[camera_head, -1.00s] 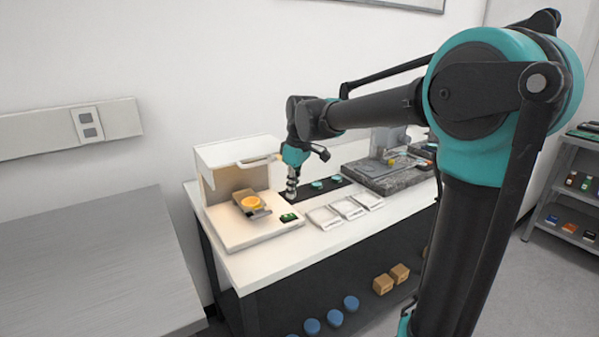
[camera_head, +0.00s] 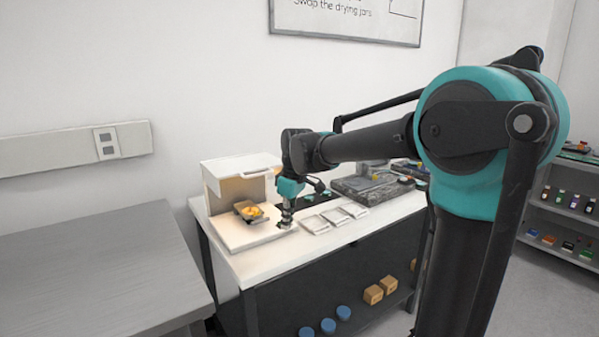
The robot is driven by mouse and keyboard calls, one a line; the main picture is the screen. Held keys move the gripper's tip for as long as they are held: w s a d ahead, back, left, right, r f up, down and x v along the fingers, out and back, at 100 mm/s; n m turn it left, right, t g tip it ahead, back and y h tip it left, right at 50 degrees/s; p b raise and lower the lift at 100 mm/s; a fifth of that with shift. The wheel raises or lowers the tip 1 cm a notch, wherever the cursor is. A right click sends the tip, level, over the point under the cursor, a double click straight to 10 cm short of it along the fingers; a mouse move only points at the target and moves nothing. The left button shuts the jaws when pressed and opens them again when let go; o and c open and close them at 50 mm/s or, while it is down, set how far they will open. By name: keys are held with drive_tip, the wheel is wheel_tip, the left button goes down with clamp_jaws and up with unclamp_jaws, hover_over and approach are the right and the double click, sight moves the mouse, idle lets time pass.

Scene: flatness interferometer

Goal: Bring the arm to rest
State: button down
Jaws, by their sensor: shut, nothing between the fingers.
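My arm reaches from the right over the white bench, with its teal and black joints in front of the wall. My gripper (camera_head: 285,222) points down at the bench, by the right edge of the white open-fronted box (camera_head: 235,190). It is shut, with nothing seen held in it. The fingertips are small here, and I cannot tell whether they touch the surface below. The gripper and wrist hide part of the black strip behind them.
A yellow-orange round piece (camera_head: 250,212) sits in the box. White trays (camera_head: 314,224) lie right of my gripper, with a dark stone slab (camera_head: 368,188) behind. A bare grey table (camera_head: 95,265) stands left. Shelves (camera_head: 570,215) stand right. Blue jars (camera_head: 328,325) and cartons (camera_head: 373,294) are below the bench.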

drive_tip(key=s+d+f+m+t, duration=0.1)
drive_tip(key=s+d+f+m, duration=0.5)
drive_tip(key=s+d+f, duration=0.3)
drive_tip(key=s+d+f+m+t+h, duration=0.1)
drive_tip(key=s+d+f+m, duration=0.5)
drive_tip(key=d, duration=0.8)
drive_tip(key=s+f+t, duration=0.1)
drive_tip(key=s+f, duration=0.2)
drive_tip(key=shift+s+f+h, duration=0.15)
drive_tip(key=shift+s+h, duration=0.15)
